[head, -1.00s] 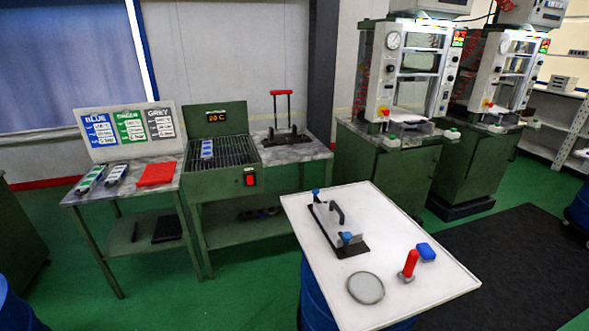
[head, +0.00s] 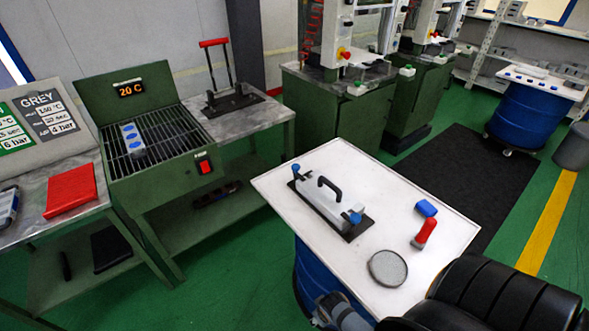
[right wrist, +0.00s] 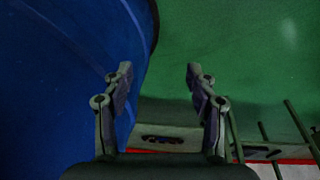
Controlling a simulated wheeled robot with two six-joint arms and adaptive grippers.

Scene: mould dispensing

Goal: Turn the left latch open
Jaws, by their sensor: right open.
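The mould (head: 326,202) is a grey block on a dark base plate, lying on the white table top. It has a black arched handle (head: 331,185) and a blue latch at each end. The left latch (head: 295,169) is at its far left end, the other latch (head: 354,217) at its near right end. Nothing touches either latch. I cannot tell how far each latch is turned. My right gripper (right wrist: 158,77) is open and empty in the right wrist view, low beside a blue drum (right wrist: 70,80). My left gripper is not in view.
The white table (head: 440,245) also carries a red-handled tool (head: 426,231), a blue block (head: 426,208) and a round grey disc (head: 388,268). A green heater (head: 150,145) stands behind left, beside a red-handled lever stand (head: 232,98). Green presses (head: 330,115) stand behind.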

